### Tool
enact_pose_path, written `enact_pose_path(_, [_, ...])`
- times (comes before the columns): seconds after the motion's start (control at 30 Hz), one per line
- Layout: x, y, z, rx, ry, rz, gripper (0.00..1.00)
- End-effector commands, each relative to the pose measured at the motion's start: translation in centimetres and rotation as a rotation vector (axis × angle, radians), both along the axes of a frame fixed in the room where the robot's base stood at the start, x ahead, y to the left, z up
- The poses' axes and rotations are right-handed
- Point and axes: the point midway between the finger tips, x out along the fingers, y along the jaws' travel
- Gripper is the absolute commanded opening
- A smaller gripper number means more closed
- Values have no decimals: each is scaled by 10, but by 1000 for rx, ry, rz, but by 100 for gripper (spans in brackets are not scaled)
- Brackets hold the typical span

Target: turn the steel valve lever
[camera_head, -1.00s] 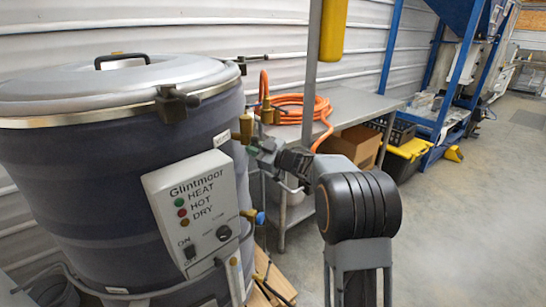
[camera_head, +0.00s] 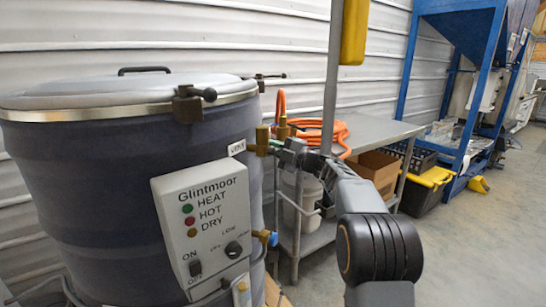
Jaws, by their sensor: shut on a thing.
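The brass valve (camera_head: 262,140) sticks out from the right side of the large dark drum (camera_head: 95,190), beside the VENT label. My gripper (camera_head: 281,148) is at the valve's right side, with its jaws closed at the steel lever. The lever is small and mostly hidden by the jaws, so its exact angle cannot be told. My arm reaches in from the lower right.
A control box (camera_head: 205,220) labelled Glintmoor is on the drum front. A blue-handled brass tap (camera_head: 266,237) sits below the valve. A steel table (camera_head: 375,133) with an orange hose (camera_head: 325,133) stands behind. Open floor (camera_head: 470,240) lies to the right.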

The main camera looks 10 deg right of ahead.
Motion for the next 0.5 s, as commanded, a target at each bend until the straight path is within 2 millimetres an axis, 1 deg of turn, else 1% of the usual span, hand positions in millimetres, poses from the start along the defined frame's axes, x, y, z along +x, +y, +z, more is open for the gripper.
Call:
enact_pose_path(0.2, [1,0,5,-74,-103,0,0])
enact_pose_path(0.5, [1,-1,10,-127,-175,-1,0])
